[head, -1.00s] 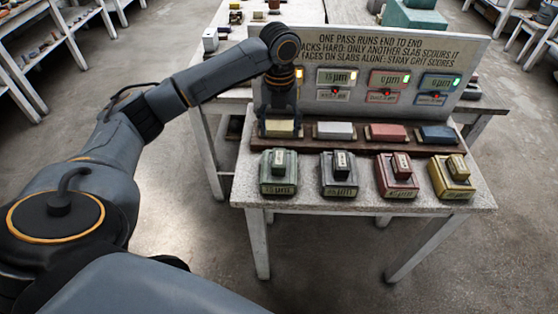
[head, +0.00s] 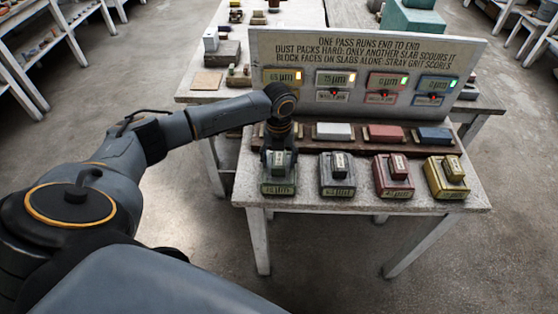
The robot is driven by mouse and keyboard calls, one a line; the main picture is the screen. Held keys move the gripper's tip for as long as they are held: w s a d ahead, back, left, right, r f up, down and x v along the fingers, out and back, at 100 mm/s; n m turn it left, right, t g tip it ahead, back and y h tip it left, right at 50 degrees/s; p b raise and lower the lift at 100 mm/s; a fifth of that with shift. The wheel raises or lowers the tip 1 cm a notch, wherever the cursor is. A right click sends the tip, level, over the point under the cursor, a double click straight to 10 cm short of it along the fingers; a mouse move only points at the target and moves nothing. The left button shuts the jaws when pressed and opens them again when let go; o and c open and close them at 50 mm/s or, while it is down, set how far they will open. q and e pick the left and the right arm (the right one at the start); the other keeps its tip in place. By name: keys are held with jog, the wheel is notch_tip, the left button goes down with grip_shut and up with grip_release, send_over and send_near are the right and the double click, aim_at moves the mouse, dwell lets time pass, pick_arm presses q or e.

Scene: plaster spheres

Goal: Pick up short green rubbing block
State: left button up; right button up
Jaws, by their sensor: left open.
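The green rubbing block (head: 279,185) sits at the left end of the front row on the stone-topped table (head: 310,203). It is a squat dull green block with a label on its front and a smaller raised piece on top. My left gripper (head: 280,158) points down from above, open, at this block's top piece. The gripper and wrist hide part of that piece, and I cannot tell whether the fingers touch it. My right gripper is not in view.
Grey (head: 338,181), red (head: 393,182) and yellow (head: 446,181) blocks stand to the right in the same row. Behind them lie white (head: 333,131), red (head: 384,134) and blue (head: 435,137) slabs. A sign board (head: 366,50) with lit displays rises behind.

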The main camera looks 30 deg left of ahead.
pick_arm(q)
grip_shut()
jog(key=shift+r, duration=0.15)
jog(key=shift+r+b, duration=0.5)
jog(key=shift+r, duration=0.05)
jog(key=s+d+r+b, duration=0.3)
jog(key=s+d+r, duration=0.6)
jog(key=d+r, duration=0.1)
jog(key=shift+s+d+r, duration=0.15)
jog(key=shift+s+r, duration=0.15)
jog(key=shift+r, duration=0.6)
